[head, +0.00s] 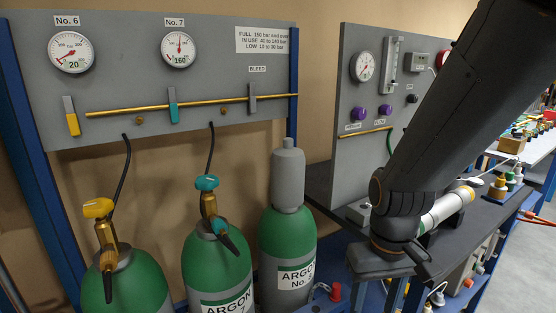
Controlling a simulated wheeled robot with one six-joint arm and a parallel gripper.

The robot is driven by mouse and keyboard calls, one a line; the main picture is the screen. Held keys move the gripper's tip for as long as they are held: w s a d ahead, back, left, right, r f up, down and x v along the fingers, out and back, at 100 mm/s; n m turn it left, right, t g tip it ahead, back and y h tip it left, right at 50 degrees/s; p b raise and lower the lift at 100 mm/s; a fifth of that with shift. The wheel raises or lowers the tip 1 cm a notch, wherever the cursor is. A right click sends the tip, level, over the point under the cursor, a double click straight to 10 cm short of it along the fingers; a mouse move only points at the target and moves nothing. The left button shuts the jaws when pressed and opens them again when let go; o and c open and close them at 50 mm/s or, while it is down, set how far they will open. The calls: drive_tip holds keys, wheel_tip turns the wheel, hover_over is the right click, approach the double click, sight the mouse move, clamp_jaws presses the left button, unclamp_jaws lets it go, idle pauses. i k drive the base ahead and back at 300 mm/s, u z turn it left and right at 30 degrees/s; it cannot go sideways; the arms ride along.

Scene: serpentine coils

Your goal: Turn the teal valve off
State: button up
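A teal valve handle (207,183) sits on top of the brass neck of the middle green argon cylinder (217,265). A second teal part, a lever (173,106), stands upright across the brass pipe on the panel, below the No. 7 gauge (179,49). That gauge's sign reads 160. My arm comes down from the upper right, and my gripper (424,262) is low at the right, well away from both teal parts. Its fingers are dark and mostly hidden by my wrist, so I cannot tell whether it is open or shut.
A left cylinder has a yellow valve handle (98,208); the right cylinder wears a grey cap (287,175). The panel also has a yellow lever (71,116), a grey bleed lever (252,98) and the No. 6 gauge (71,52). A second panel (345,100) stands between the cylinders and my arm.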

sight(207, 182)
drive_tip(key=u, duration=0.05)
drive_tip(key=k, duration=0.5)
drive_tip(key=u, duration=1.8)
drive_tip(key=i, duration=0.95)
drive_tip(key=z, duration=1.9)
